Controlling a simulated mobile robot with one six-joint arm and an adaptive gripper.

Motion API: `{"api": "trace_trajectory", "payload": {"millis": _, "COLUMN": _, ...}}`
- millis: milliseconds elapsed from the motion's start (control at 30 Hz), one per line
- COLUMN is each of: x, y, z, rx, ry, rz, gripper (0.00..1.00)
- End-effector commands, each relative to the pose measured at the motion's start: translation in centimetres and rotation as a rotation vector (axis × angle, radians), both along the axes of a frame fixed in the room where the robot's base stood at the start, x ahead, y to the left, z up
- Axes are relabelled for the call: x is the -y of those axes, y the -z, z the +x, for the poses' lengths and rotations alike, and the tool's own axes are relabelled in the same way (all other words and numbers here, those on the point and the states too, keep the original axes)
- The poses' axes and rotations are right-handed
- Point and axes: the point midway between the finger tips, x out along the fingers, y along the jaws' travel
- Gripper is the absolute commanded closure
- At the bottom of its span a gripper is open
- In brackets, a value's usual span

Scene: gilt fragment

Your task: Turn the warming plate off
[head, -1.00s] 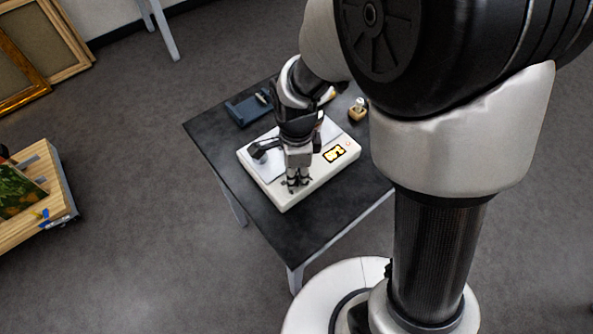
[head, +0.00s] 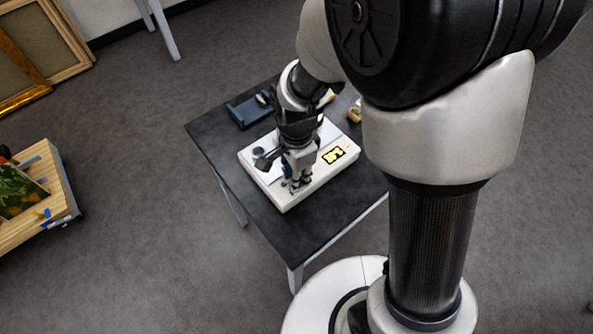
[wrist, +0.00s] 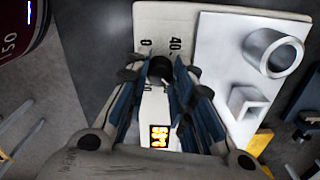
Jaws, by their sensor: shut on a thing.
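The warming plate (head: 286,198) is a white box on a dark table, with a lit yellow display (head: 333,155). The display also shows lit in the wrist view (wrist: 159,136). My gripper (head: 297,184) is over the front part of the box's top. In the wrist view my gripper (wrist: 160,72) is shut on a dark round knob (wrist: 160,67), with the marks "0" and "40" beside it on the white panel. The fingers hide part of the knob, so its exact setting cannot be told.
A metal ring (wrist: 272,53) and a small square holder stand on the pale plate beside the knob. A dark blue tray (head: 249,110) lies at the table's back. A wooden table with a painting (head: 20,196) stands at the left.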

Motion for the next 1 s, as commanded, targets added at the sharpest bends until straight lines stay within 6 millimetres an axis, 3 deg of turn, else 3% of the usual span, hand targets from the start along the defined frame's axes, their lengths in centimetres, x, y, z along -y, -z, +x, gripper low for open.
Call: {"api": "trace_trajectory", "payload": {"millis": 1000, "x": 0.0, "y": -0.1, "z": 0.01, "rx": 0.0, "ry": -0.966, "rz": 0.0, "gripper": 1.0}}
